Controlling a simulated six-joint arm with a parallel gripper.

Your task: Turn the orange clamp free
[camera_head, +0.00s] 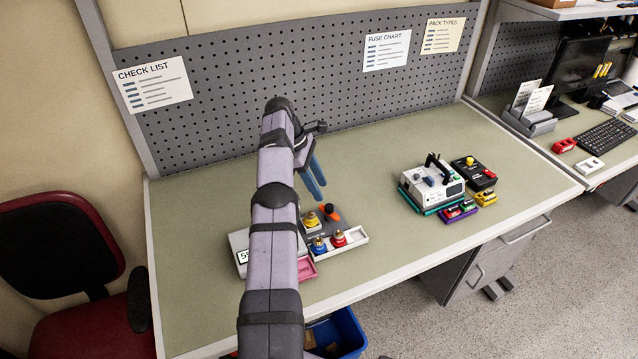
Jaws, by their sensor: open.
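An orange clamp (331,213) with a dark knob sits at the back right of a grey and white device (348,238) on the bench. Next to it are a yellow-topped fitting (311,220), a blue one (318,245) and a red one (338,239). My arm covers the left middle of the device. My gripper (318,190) has blue fingers pointing down and is open and empty. In the picture it shows just above the clamp and behind it; the height gap is hard to tell.
A pink block (306,268) lies at the device's front edge. A white pump unit (431,184) with a black handle stands to the right, with small coloured boxes (459,210) beside it. The bench (385,150) between is clear. A pegboard (230,80) rises behind.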

